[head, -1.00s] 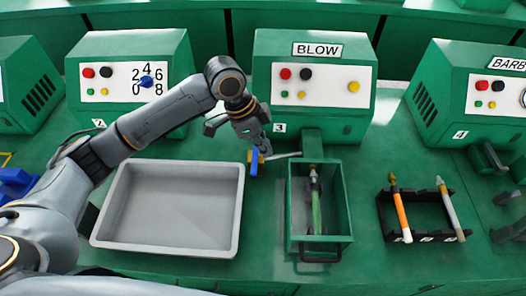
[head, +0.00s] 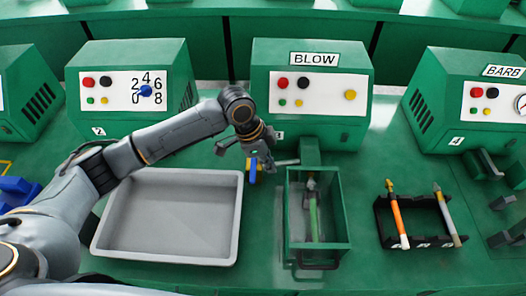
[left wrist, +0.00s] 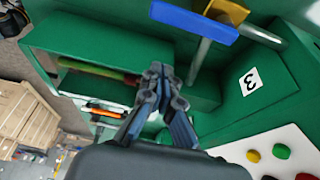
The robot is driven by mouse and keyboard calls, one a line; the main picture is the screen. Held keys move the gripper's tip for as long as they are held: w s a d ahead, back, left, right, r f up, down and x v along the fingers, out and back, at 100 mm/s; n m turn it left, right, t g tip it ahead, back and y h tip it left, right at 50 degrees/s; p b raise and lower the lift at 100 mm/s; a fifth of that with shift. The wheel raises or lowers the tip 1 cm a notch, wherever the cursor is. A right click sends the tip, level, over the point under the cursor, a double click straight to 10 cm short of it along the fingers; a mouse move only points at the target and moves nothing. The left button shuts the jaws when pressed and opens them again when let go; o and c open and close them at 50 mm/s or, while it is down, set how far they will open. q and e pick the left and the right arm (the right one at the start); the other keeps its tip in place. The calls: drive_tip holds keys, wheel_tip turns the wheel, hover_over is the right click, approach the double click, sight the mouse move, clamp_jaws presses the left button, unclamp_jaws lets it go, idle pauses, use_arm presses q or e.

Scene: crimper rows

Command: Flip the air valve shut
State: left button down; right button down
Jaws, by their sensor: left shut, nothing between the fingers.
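The air valve has a blue lever (head: 252,176) at the end of a short metal pipe (head: 286,162) left of the BLOW machine's green trough. In the left wrist view the blue lever (left wrist: 193,20) lies across the pipe (left wrist: 200,58), with a yellow part (left wrist: 228,10) beside it. My left gripper (head: 267,168) is shut and empty, just right of the lever, and partly hides the valve. Its closed fingertips (left wrist: 160,76) show below the lever in the wrist view, apart from it in the picture. My right gripper is not in view.
The BLOW machine (head: 311,90) stands behind the valve. A green trough (head: 345,215) holding a green-handled tool is to the right. An empty grey tray (head: 100,232) is to the left. A black rack (head: 421,243) with two tools stands further right.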

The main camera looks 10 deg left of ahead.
sight(253, 171)
use_arm(q)
drive_tip(key=a+f+p, duration=0.2)
drive_tip(key=a+f, duration=0.1)
drive_tip(key=shift+s, duration=0.35)
